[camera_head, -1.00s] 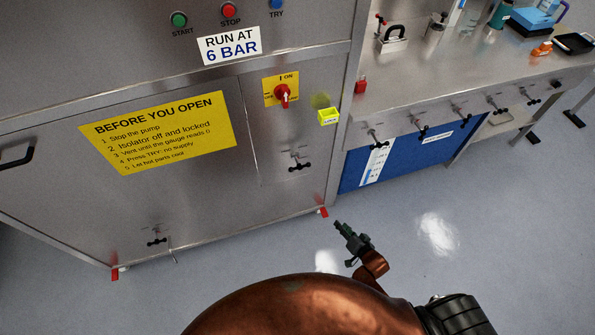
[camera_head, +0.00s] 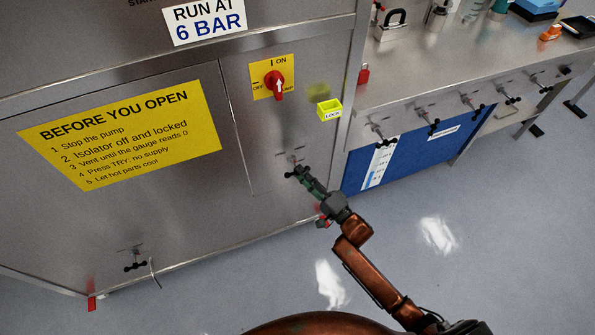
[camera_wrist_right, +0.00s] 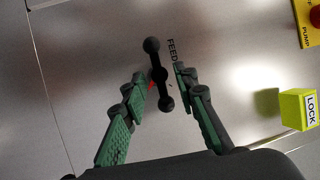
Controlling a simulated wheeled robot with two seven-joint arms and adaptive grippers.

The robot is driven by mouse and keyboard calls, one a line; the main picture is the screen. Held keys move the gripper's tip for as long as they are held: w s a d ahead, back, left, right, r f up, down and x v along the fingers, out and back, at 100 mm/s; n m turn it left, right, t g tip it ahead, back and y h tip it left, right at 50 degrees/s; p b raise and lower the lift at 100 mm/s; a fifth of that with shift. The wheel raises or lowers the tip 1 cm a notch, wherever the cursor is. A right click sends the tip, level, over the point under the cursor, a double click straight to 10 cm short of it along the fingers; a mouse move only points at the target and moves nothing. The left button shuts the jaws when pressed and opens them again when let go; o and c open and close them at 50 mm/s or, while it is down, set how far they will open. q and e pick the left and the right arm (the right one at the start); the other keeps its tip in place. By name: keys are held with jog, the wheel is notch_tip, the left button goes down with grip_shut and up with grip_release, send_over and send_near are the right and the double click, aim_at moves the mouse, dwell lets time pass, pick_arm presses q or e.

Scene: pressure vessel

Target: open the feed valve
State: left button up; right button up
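The feed valve (camera_wrist_right: 158,74) is a black bar handle with ball ends on the steel cabinet front, beside the printed word FEED. In the right wrist view it stands slightly tilted from upright, between and just ahead of my fingertips. In the head view the feed valve (camera_head: 292,160) is partly covered by my right gripper (camera_head: 299,172), which reaches it from below right. In the wrist view my right gripper (camera_wrist_right: 158,85) is open, with green-padded fingers on both sides of the handle. I cannot tell whether either finger touches it. My left gripper is not in view.
A yellow LOCK box (camera_head: 329,110) and a red isolator switch (camera_head: 275,82) on a yellow plate sit above the valve. Another black handle (camera_head: 134,266) is low on the left. A steel bench (camera_head: 470,80) stands to the right. The floor (camera_head: 480,250) is clear.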

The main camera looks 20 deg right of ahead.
jog(key=shift+x, duration=0.95)
grip_shut()
jog(key=shift+r, duration=0.1)
